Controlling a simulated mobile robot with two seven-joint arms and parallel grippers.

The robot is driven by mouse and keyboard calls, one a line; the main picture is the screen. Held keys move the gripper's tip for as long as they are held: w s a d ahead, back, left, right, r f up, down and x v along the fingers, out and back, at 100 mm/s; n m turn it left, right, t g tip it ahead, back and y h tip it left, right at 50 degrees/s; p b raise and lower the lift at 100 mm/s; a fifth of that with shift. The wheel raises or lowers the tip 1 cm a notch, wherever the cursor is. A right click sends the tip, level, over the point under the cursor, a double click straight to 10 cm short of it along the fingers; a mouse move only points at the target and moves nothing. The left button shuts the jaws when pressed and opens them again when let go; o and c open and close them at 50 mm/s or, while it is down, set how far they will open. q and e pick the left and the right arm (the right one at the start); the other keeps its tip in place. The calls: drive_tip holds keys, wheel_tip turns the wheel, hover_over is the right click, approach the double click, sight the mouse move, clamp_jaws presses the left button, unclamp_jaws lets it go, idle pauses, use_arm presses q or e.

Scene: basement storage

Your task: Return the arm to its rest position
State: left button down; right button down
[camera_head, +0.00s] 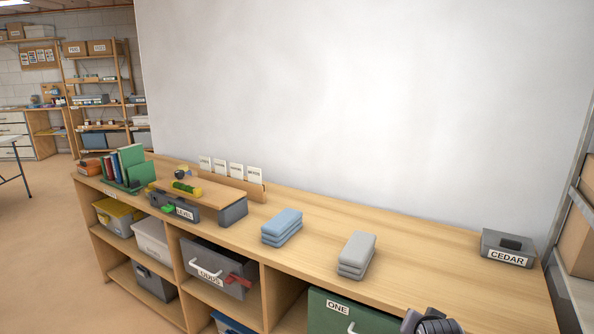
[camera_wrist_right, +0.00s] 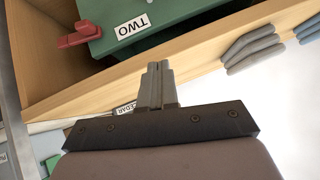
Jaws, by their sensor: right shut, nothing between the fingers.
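My right gripper (camera_wrist_right: 157,66) shows in the right wrist view with its two grey fingers together and nothing between them. My left arm and gripper are not in view.
The wooden counter (camera_head: 410,290) carries a blue stack (camera_head: 282,226), a grey stack (camera_head: 356,254) and a CEDAR box (camera_head: 507,249). A green box labelled ONE (camera_head: 322,312) and a grey box with white and red handles (camera_head: 212,268) sit below. A metal rack (camera_head: 572,255) stands right.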

drive_tip(key=s+d+r+h, duration=0.1)
drive_tip(key=d+r+h, duration=0.25)
drive_tip(key=d, duration=0.75)
drive_tip(key=s+d+r+h, duration=0.2)
drive_tip(key=d+r, duration=0.3)
drive_tip(key=d, duration=0.6)
drive_tip(key=s+d+r+h, duration=0.1)
drive_tip(key=d+r+h, duration=0.25)
drive_tip(key=d, duration=0.75)
drive_tip(key=s+a+f+n+t+y, duration=0.1)
drive_tip(key=s+a+f+n+y, duration=0.45)
drive_tip(key=a+f, duration=0.45)
drive_tip(key=s+a+f+n+t+y, duration=0.1)
drive_tip(key=s+a+f+n+y, duration=0.3)
drive_tip(key=s+a+f+n, duration=0.45)
drive_tip(key=s+a+f+g+y, duration=0.1)
drive_tip(key=s+a+f+y, duration=0.35)
drive_tip(key=s+a, duration=0.6)
drive_tip(key=a+m, duration=0.4)
drive_tip(key=a, duration=0.6)
drive_tip(key=shift+w+a+f+t, duration=0.15)
drive_tip(key=shift+a+f+t, duration=0.1)
drive_tip(key=shift+f+t, duration=0.1)
